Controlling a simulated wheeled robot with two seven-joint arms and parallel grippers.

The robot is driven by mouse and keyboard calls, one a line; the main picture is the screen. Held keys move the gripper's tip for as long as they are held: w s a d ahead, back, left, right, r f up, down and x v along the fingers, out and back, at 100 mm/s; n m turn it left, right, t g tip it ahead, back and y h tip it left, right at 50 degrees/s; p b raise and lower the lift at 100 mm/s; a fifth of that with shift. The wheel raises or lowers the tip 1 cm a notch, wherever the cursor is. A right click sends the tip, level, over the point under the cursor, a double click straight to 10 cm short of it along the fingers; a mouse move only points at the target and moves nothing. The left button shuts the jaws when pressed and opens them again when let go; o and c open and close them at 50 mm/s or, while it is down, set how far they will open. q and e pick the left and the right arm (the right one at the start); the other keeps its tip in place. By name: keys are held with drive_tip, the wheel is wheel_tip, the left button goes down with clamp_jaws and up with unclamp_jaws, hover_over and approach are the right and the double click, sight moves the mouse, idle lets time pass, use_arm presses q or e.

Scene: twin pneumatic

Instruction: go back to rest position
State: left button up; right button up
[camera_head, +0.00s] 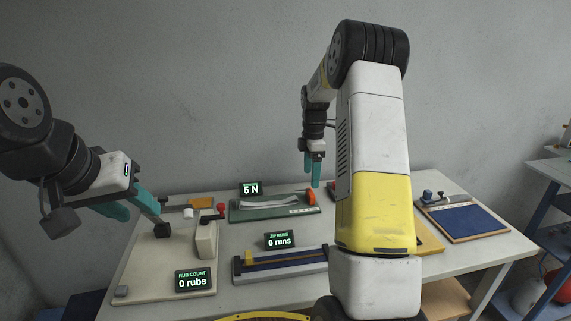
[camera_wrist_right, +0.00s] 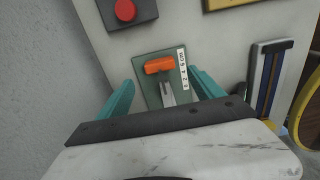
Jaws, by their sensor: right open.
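My left gripper (camera_head: 143,218) is at the left of the table, its two teal fingers apart. One fingertip is close to a small dark block (camera_head: 162,230) on the cream rub board (camera_head: 140,270); I cannot tell whether they touch. My right gripper (camera_head: 314,185) hangs over the back of the table near the green force gauge (camera_head: 270,214). In the right wrist view its teal fingers (camera_wrist_right: 163,82) are spread and empty. The gauge's orange handle (camera_wrist_right: 159,65) shows between and beyond them; it is also in the head view (camera_head: 310,197).
The blue zip strip (camera_head: 285,262) lies mid-table, with displays reading 0 runs (camera_head: 279,240), 0 rubs (camera_head: 193,280) and 5 N (camera_head: 250,189). A blue pad board (camera_head: 465,222) is at the right. A red button (camera_wrist_right: 125,10) shows in the wrist view. My right arm hides part of the table.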

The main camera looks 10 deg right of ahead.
drive_tip(key=s+a+r+m+t, duration=0.2)
drive_tip(key=s+a+r+m, duration=0.2)
drive_tip(key=s+r, duration=0.25)
drive_tip(key=s+a+r+m+t, duration=0.1)
drive_tip(key=s+a+r+m, duration=0.2)
drive_tip(key=s+r, duration=0.4)
drive_tip(key=s+a+r+m+t+y, duration=0.1)
drive_tip(key=s+a+m, duration=0.2)
drive_tip(key=s, duration=0.6)
drive_tip(key=s+a+r+m+t+y, duration=0.1)
drive_tip(key=s+a+r+m+t, duration=0.1)
drive_tip(key=s+m, duration=0.4)
drive_tip(key=shift+s+a+m, duration=0.3)
drive_tip(key=shift+s+a, duration=0.55)
drive_tip(key=shift+s, duration=0.85)
